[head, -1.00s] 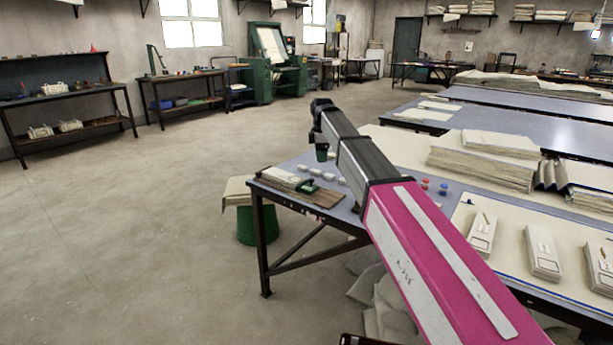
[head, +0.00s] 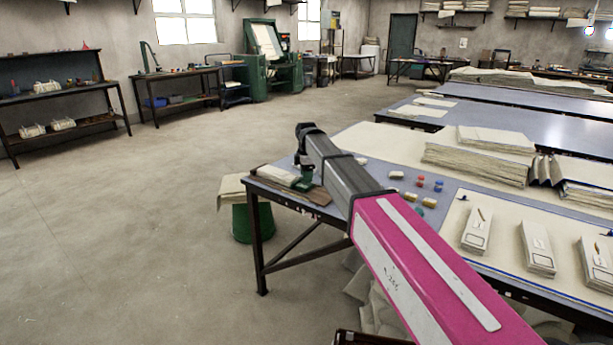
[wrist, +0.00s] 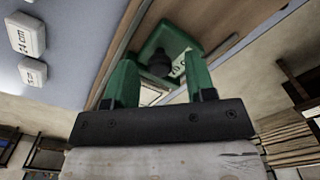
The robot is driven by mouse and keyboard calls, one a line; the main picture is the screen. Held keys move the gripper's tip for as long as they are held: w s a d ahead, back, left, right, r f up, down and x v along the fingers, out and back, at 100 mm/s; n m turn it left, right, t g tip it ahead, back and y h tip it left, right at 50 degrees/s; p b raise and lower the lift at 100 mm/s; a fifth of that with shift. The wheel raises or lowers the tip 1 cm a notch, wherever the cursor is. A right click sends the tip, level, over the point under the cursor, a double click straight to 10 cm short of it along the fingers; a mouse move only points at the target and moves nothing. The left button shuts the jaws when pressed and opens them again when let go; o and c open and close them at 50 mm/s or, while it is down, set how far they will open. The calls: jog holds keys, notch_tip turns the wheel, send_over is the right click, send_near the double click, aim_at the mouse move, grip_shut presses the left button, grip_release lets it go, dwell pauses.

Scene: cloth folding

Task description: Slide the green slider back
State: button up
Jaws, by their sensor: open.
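The green slider (wrist: 178,42) has a dark round knob and sits on a brown wooden board (wrist: 232,38) in the wrist view. My gripper (wrist: 159,66) has green fingers, which are open on either side of the knob. I cannot tell whether they touch it. In the head view my gripper (head: 306,172) is low over the board (head: 318,196) at the near left corner of the table. There the arm and gripper largely hide the slider. A white stack (head: 275,176) lies on the board beside it.
Small white blocks marked in cm (wrist: 28,38) lie on the table beside the board. Red, blue and tan pieces (head: 420,182) and paper stacks (head: 478,232) are farther right. A green bin (head: 250,220) stands under the table corner. The floor to the left is clear.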

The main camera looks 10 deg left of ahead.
jog(key=shift+f, duration=0.15)
jog(key=shift+c, duration=0.3)
grip_shut()
jog(key=s+d, duration=0.1)
jog(key=d, duration=0.2)
jog(key=s+d, duration=0.1)
jog(key=d, duration=0.2)
jog(key=s+d, duration=0.2)
jog(key=d, duration=0.1)
jog(key=shift+d, duration=0.4)
jog(key=shift+o, duration=0.3)
grip_release()
notch_tip(320, 180, up, 11)
jog(key=shift+s+f, duration=0.1)
